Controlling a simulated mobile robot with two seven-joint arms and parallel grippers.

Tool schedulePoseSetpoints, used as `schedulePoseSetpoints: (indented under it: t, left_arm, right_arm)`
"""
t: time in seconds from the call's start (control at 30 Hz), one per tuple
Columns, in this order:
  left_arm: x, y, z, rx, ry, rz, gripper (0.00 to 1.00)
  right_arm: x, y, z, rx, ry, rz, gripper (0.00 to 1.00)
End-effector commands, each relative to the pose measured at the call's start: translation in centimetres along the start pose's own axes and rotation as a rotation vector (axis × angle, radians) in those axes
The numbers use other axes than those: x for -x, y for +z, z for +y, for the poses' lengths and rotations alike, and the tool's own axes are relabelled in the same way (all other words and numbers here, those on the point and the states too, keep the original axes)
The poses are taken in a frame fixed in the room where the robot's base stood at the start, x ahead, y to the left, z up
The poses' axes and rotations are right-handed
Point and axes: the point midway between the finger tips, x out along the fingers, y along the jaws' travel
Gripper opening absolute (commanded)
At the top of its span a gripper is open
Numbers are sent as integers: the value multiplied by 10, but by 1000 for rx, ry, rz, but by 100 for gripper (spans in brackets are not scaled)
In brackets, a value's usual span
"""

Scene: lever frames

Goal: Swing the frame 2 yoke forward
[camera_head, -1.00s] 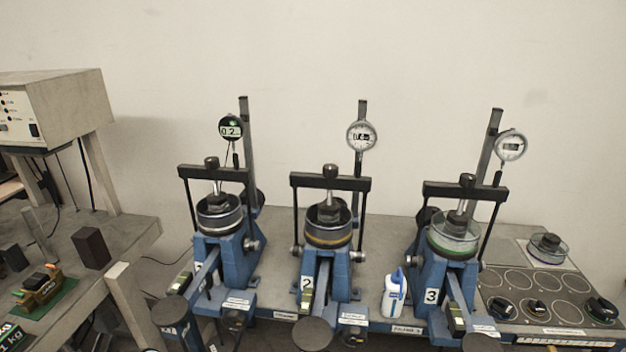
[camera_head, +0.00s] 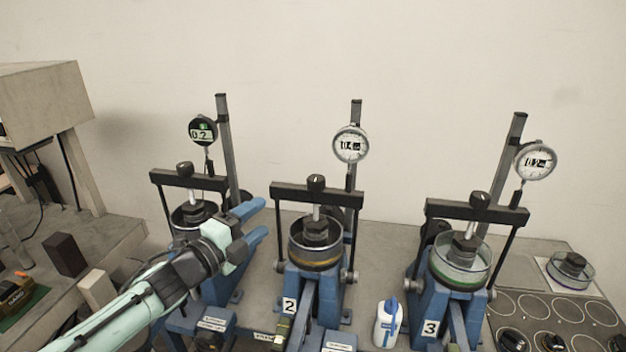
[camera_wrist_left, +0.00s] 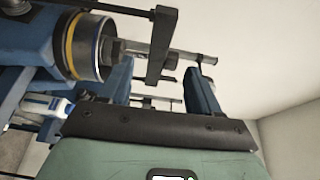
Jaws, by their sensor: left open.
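Frame 2 (camera_head: 303,285) is the blue lever frame with the "2" label, at the centre of the head view. Its yoke is a black crossbar (camera_head: 343,199) with side rods, upright over the cell (camera_head: 315,255) with the yellow ring. In the left wrist view the yoke crossbar (camera_wrist_left: 160,52) appears sideways, beyond and between my finger tips. My left gripper (camera_head: 264,219) is open and empty, just left of frame 2's yoke, and apart from it in the head view. It hides part of frame 1. My right gripper is not in view.
Frame 1's yoke (camera_head: 185,177) stands behind my left arm. Frame 3 (camera_head: 430,290) stands at the right. A white and blue bottle (camera_head: 386,325) is between frames 2 and 3. Dial gauges (camera_head: 351,145) stand on posts behind the yokes.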

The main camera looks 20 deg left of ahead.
Motion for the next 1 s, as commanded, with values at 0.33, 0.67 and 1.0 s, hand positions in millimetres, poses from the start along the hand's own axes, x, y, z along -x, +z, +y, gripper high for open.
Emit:
schedulePoseSetpoints:
  t: [0.33,0.67,1.0]
  left_arm:
    - [-31,-1,0,1,1,2,63]
    - [-100,0,-2,1,-1,2,63]
    - [-133,0,-1,1,-2,0,63]
  right_arm:
    - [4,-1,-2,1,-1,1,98]
    - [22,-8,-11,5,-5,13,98]
    - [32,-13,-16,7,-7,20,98]
